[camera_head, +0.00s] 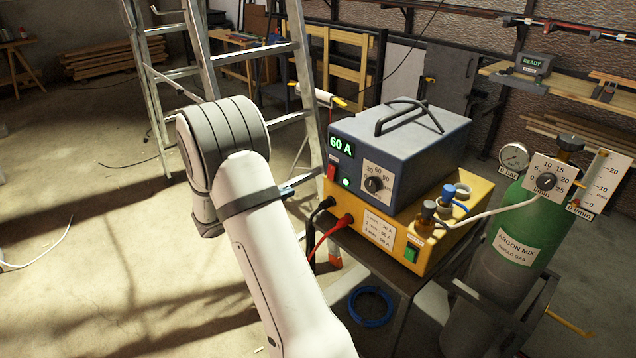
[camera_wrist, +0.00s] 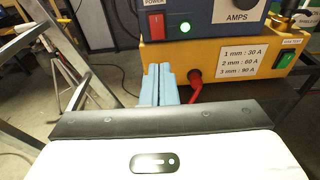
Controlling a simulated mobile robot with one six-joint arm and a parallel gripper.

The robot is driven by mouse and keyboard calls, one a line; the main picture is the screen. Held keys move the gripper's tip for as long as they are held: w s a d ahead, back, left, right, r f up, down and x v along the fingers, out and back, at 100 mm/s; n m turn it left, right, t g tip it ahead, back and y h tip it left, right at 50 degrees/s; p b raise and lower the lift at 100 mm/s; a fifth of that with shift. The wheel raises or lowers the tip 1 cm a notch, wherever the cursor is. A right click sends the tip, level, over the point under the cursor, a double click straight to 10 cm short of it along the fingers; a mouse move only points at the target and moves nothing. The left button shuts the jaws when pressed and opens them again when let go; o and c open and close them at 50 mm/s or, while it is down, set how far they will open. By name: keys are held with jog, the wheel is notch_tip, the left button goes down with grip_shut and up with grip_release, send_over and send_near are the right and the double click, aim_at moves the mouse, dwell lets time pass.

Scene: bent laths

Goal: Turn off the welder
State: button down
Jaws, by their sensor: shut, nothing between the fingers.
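The welder (camera_head: 400,148) is a dark blue box with a black handle, standing on a yellow unit (camera_head: 395,240). Its display (camera_head: 341,146) reads 60 A and a green lamp (camera_head: 346,183) glows. The red power switch (camera_head: 332,172) sits at the left of the front panel, and shows in the wrist view (camera_wrist: 157,25) under the word POWER. My gripper (camera_wrist: 160,68) is shut and empty, its light blue fingers just below the switch in the picture. In the head view my gripper (camera_head: 290,190) is left of the welder's front, apart from the switch.
Black and red cables plug into the yellow unit's front, which has a green switch (camera_head: 411,253). A gas bottle (camera_head: 525,225) with gauges stands at the right. A metal stepladder (camera_head: 150,80) stands behind my arm. Floor at the left is mostly clear.

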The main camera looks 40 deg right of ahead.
aim_at(330, 176)
jog(key=shift+w, duration=0.1)
jog(key=d, duration=0.4)
jog(key=d+f, duration=0.1)
jog(key=d, duration=0.4)
jog(key=w+d+f+p, duration=0.1)
jog(key=d, duration=0.4)
